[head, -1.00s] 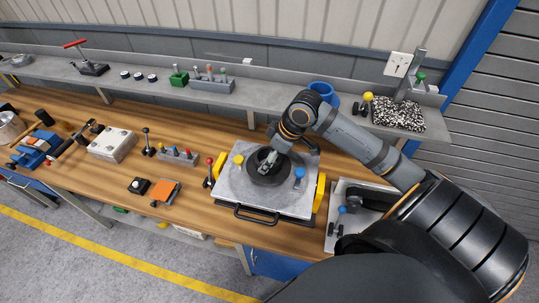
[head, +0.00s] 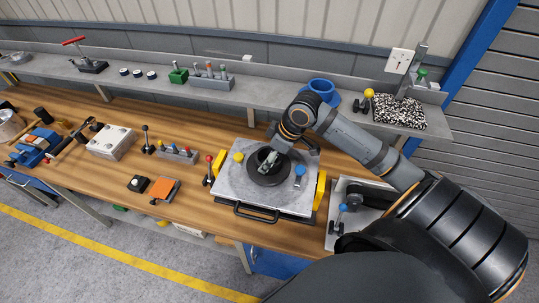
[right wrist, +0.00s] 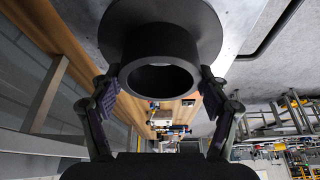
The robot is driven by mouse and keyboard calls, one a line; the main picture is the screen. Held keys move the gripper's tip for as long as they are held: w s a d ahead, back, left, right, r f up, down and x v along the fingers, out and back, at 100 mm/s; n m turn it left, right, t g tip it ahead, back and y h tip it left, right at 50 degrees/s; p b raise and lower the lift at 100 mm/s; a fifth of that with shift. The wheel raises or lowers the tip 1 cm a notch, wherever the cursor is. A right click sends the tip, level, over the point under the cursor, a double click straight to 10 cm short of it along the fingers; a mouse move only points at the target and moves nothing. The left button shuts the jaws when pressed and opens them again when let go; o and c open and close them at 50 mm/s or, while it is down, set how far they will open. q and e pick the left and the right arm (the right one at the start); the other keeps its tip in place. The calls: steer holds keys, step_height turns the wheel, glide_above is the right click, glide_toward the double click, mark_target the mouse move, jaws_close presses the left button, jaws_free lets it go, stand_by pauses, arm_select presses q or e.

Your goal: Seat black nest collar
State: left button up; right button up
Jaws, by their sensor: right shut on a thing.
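The black collar (right wrist: 160,42) fills the top of the right wrist view, a short tube with a wide round flange behind it. In the head view its black disc (head: 254,178) is over the middle of a grey pallet plate (head: 237,192). My right gripper (head: 267,159) is above it. In the right wrist view the two fingers of the gripper (right wrist: 160,82) are shut on opposite sides of the tube. The collar looks level with the plate; whether its underside touches is hidden. My left gripper is not in view.
A yellow knob (head: 238,157) and a blue knob (head: 300,170) stand on the plate beside the disc. A red-knobbed lever (head: 209,169) stands at its left. A grey fixture (head: 345,205) is at the right. The bench front left of the plate is partly clear.

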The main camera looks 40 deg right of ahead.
steer(key=shift+f+b, duration=0.7)
steer(key=shift+f, duration=0.55)
steer(key=o, duration=1.4)
steer(key=shift+r, duration=0.1)
step_height(320, 180, up, 5)
steer(key=p, duration=0.5)
steer(key=shift+p, duration=0.35)
steer(key=shift+r+p, duration=0.7)
steer(key=shift+r, duration=0.3)
steer(key=shift+f, duration=0.1)
